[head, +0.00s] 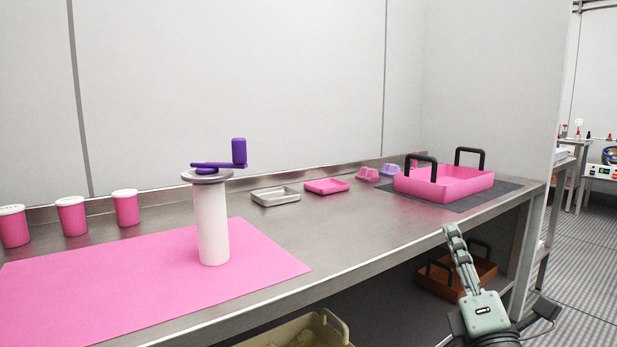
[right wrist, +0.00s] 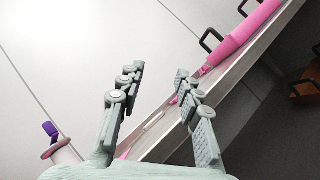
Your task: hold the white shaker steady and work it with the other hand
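The white shaker (head: 212,225) stands upright on a pink mat (head: 130,283) on the steel table. It has a grey disc top and a purple crank (head: 222,162) with an upright knob. Its top also shows at the lower left of the right wrist view (right wrist: 60,150). My right gripper (head: 453,236) is in front of the table's right part, well apart from the shaker. In the right wrist view its fingers (right wrist: 160,85) are spread with nothing between them. My left gripper is in neither view.
Several pink jars with white lids (head: 71,216) stand at the back left. A pink crate (head: 450,188) with black handles stands right on a dark mat. A bin (head: 335,325) is below.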

